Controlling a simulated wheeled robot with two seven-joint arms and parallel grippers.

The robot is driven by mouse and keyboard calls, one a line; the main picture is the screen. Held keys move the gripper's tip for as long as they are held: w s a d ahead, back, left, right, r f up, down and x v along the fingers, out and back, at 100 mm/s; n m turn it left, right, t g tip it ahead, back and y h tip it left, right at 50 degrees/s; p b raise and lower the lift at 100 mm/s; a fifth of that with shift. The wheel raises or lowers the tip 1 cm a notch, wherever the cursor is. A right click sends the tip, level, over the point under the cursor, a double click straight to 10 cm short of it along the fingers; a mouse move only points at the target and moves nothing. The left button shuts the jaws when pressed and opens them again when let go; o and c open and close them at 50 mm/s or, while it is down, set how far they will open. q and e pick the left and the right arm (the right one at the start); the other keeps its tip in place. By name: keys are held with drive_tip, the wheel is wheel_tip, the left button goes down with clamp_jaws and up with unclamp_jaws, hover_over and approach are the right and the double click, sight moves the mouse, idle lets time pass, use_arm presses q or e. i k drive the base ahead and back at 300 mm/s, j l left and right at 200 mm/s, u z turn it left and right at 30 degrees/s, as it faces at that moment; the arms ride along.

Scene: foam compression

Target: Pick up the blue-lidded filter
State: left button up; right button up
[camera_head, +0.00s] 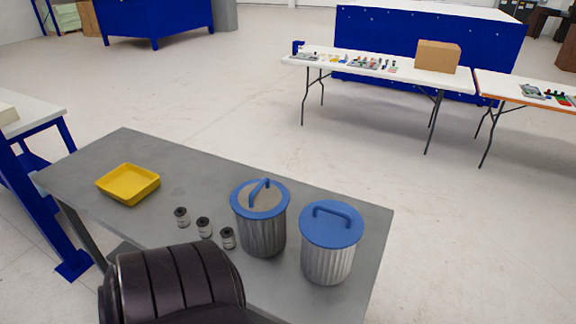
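Two grey ribbed canisters stand upright side by side on the grey table (120,150). The right canister (328,262) has a solid blue lid (331,228) with a blue bar handle. The left canister (262,235) has a blue rim and blue handle around a grey-brown centre. The task's blue-lidded filter matches the right one best; the left one also has blue on top. A small gap shows between their bodies. Neither of my grippers is in view.
A yellow tray (112,194) sits at the table's left. Three small dark cylinders, including one at the left (181,217), stand between it and the canisters. The table's right edge lies close beside the right canister. Part of the near side is hidden. Other tables are farther back.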

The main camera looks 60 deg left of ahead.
sight(330, 229)
drive_tip(key=u, duration=1.5)
